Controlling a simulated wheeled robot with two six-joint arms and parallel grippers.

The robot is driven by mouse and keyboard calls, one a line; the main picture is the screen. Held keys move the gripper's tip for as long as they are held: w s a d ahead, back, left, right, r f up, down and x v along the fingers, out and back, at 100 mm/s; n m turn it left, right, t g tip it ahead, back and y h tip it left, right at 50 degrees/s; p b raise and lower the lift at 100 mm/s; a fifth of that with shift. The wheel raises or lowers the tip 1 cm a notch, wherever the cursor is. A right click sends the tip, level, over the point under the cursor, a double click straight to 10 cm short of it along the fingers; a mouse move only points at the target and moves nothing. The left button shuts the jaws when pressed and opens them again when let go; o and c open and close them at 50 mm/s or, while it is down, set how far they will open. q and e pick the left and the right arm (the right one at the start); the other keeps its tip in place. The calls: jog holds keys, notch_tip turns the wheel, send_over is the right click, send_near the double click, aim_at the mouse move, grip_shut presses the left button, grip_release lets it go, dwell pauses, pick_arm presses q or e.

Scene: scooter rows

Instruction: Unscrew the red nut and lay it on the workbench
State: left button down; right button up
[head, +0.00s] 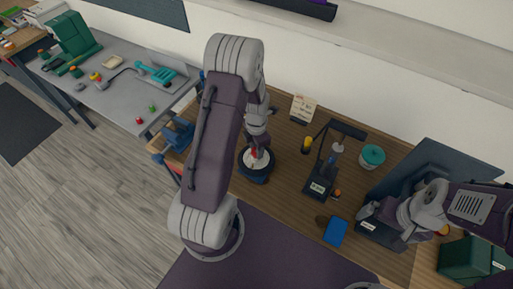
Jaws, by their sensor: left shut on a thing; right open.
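My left gripper (257,147) points down over a dark blue round base (254,176) with a pale top (259,163) on the wooden workbench (286,187). It is shut on a small red piece (254,153), which looks like the red nut. The fingers hide much of it, and I cannot tell whether it still touches what is below. My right gripper (370,211) is open at the right, low over a dark tray or panel (378,233); its fingertips are small and partly unclear.
A black stand (320,183), a teal-lidded tub (372,156), a yellow item (307,144) and a blue box (335,232) stand right of the base. A card (303,108) stands behind. A grey bench (120,98) with tools is at the left. Bare wood lies between base and stand.

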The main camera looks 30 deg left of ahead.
pick_arm(q)
jog(key=c, duration=0.8)
grip_release()
jog(key=shift+c, duration=0.2)
notch_tip(320, 180, up, 9)
jog(key=b, duration=0.1)
jog(key=shift+b, duration=0.4)
jog(key=m+p, duration=0.3)
jog(key=m, duration=1.5)
jog(key=shift+r+p, duration=0.15)
jog(key=shift+p, duration=0.25)
jog(key=m, duration=0.3)
jog(key=shift+m, duration=0.4)
